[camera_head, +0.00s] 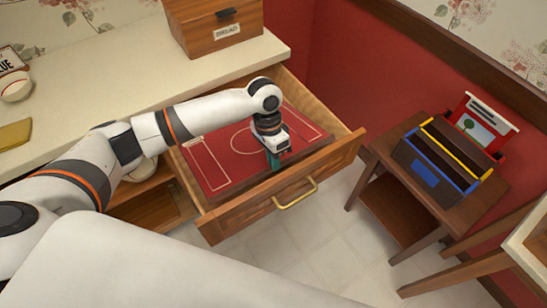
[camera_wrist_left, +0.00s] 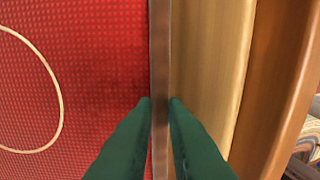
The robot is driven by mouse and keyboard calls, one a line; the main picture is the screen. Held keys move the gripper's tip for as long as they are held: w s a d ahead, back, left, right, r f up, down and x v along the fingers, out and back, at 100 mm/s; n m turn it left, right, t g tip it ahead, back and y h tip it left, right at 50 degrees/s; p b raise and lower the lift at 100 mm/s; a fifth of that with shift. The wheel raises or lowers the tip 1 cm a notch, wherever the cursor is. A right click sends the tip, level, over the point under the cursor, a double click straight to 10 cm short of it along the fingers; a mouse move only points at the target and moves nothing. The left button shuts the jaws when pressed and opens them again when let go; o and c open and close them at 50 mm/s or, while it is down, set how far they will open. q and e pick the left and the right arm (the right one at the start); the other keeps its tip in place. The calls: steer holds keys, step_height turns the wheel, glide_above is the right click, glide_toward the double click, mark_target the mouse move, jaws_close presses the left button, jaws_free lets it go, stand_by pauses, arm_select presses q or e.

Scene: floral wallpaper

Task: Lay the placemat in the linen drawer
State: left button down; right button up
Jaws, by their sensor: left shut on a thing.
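The red placemat (camera_head: 222,150), with pale outlines of a circle and a rectangle, lies within the walls of the open wooden drawer (camera_head: 333,161). I cannot tell whether it touches the drawer bottom. My left gripper (camera_head: 275,162) points down at the placemat's front edge, near the drawer front. In the left wrist view its green fingers (camera_wrist_left: 160,102) are shut on the brown edge of the placemat (camera_wrist_left: 85,85), one on each side. The drawer's light wood inner front (camera_wrist_left: 212,70) is just right of it. My right gripper is not in view.
A wooden bread box (camera_head: 212,30) stands on the pale counter (camera_head: 120,75) behind the drawer. A dark side table (camera_head: 440,195) with a tool caddy (camera_head: 435,165) and a picture book stands at the right. The tiled floor between is clear.

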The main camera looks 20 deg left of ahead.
arm_select(q)
steer(key=c, duration=1.5)
jaws_free()
steer(key=shift+f, duration=0.1)
steer(key=shift+o, duration=0.2)
steer(key=v, duration=1.2)
